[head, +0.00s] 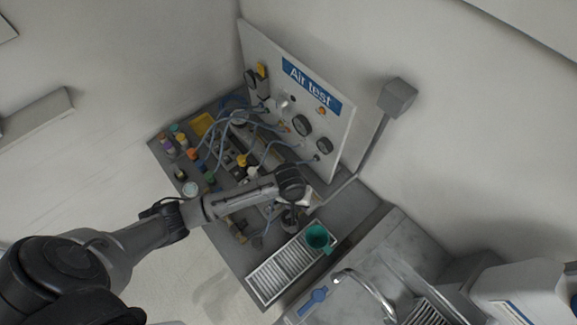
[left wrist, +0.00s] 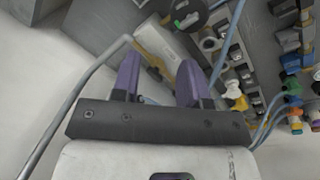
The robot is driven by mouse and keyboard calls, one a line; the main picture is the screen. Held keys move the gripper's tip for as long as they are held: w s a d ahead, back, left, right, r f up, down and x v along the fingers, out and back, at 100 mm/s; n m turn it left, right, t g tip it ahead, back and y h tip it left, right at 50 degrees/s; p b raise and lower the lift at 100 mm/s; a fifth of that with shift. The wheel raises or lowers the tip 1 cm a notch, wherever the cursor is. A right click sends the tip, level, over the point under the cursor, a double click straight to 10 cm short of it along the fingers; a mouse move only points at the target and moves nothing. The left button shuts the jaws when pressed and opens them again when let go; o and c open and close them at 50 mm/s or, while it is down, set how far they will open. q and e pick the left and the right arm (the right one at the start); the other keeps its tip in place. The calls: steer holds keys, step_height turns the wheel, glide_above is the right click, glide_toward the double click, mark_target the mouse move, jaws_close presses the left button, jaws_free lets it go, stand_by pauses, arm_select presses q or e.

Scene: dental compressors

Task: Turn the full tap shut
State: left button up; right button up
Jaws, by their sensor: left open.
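I cannot tell which fitting is the full tap. A curved metal spout (head: 366,286) stands at the sink, with a blue handle-like piece (head: 313,301) beside it. A yellow fitting (left wrist: 236,96) shows right of my fingers in the left wrist view, with green and blue fittings (left wrist: 292,84) further right. My left gripper (left wrist: 160,84) is open, with two purple fingers and nothing held between them. In the head view it is over the front of the bench, mostly hidden by my own wrist. My right gripper is not in view.
The "Air test" panel (head: 312,84) stands behind the bench, with gauges and blue hoses (head: 215,140). Colored small items (head: 180,138) crowd the bench's left side. A pale block (left wrist: 160,45) lies beyond my fingers.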

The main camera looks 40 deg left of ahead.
arm_select(q)
steer(key=w+a+f+n+b, duration=0.1)
steer(key=w+a+n+b, duration=0.1)
steer(key=w+a+n, duration=0.35)
step_height(320, 180, up, 2)
steer(key=n+g+y+b, duration=0.1)
steer(key=n+y+b, duration=0.1)
steer(key=n, duration=0.3)
glide_above(289, 163)
step_height(289, 163, down, 12)
steer(key=shift+s+r+b, duration=0.1)
steer(key=shift+r+b, duration=0.15)
steer(key=shift+b, duration=0.3)
steer(key=shift+f, duration=0.7)
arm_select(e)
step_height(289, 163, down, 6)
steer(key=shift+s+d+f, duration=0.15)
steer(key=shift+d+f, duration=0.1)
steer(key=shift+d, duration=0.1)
arm_select(q)
jaws_close()
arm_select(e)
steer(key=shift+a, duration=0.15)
